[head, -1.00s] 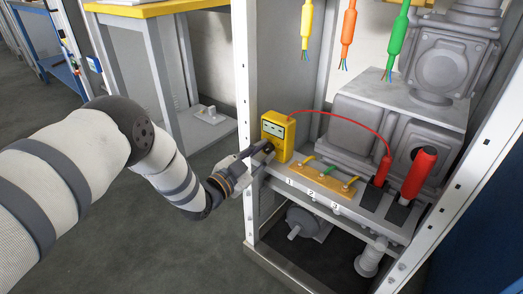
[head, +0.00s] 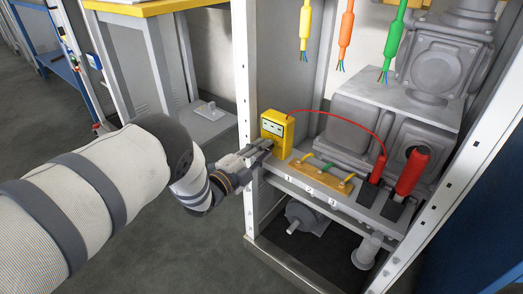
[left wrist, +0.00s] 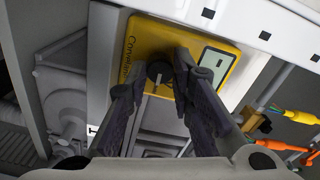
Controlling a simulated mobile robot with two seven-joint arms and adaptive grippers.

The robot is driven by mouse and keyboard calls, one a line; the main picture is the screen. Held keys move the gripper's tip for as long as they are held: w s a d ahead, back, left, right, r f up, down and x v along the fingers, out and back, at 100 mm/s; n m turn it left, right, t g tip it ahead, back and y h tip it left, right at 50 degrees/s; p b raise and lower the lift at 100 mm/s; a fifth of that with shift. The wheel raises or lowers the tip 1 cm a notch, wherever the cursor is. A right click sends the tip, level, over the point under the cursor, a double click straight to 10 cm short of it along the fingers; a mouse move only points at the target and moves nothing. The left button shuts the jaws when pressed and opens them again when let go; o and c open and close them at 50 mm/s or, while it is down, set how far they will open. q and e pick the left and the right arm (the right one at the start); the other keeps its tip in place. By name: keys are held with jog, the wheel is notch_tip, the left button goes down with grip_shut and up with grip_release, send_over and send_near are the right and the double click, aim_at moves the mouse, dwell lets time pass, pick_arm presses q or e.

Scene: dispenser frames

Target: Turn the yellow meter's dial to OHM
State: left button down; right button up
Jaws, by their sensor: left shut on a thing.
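The yellow meter (head: 277,132) stands upright on the shelf's left end, its small display facing me. In the left wrist view the meter (left wrist: 151,38) shows its display to the right and a dark dial (left wrist: 158,72) in the lower part of its face. My left gripper (head: 266,146) reaches the meter's front from the left. In the left wrist view its fingertips (left wrist: 155,75) sit on either side of the dial, shut on it. The dial's markings are too hidden and small to read. My right gripper is in neither view.
A red lead (head: 345,115) runs from the meter to a red probe (head: 377,168); another red probe (head: 412,172) stands beside it. A terminal strip (head: 320,180) lies in front. Orange, yellow and green plugs hang above. The white frame post (head: 243,80) stands close to my gripper.

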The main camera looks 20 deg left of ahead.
pick_arm(q)
jog(key=shift+a+m, duration=0.1)
jog(key=shift+m, duration=0.3)
jog(key=c, duration=1.4)
grip_release()
jog(key=v, duration=1.2)
